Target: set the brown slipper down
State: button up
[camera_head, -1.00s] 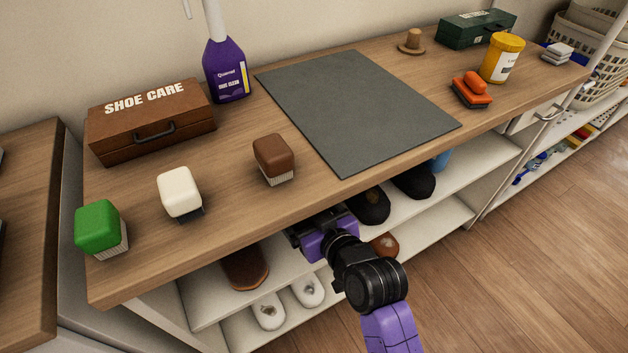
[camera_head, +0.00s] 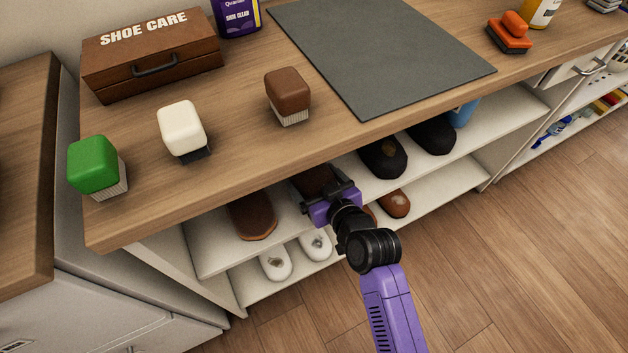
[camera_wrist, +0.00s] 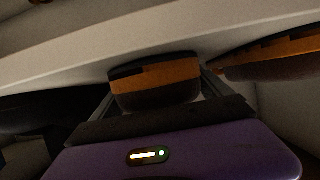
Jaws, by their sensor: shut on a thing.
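The brown slipper (camera_head: 317,179) is between the fingers of my gripper (camera_head: 328,193), under the counter's front edge at the upper shelf (camera_head: 290,212). Its far end is hidden below the counter. In the wrist view the held slipper (camera_wrist: 155,82) shows a brown-orange band and dark parts, with the fingers on either side. My gripper is shut on it. I cannot tell whether the slipper touches the shelf. A matching brown slipper (camera_head: 252,216) lies on the same shelf to the left, apart from it; it also shows in the wrist view (camera_wrist: 272,56).
Black shoes (camera_head: 383,158) stand on the upper shelf to the right. White shoes (camera_head: 276,263) and a brown shoe (camera_head: 396,203) are on the lower shelf. The counter edge overhangs my gripper. Brushes and a grey mat (camera_head: 385,60) lie on the counter (camera_head: 215,165).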

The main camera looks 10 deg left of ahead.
jog(key=o, duration=1.3)
jog(key=shift+r, duration=0.1)
jog(key=p+v, duration=0.2)
jog(key=v, duration=1)
jog(key=shift+p, duration=0.3)
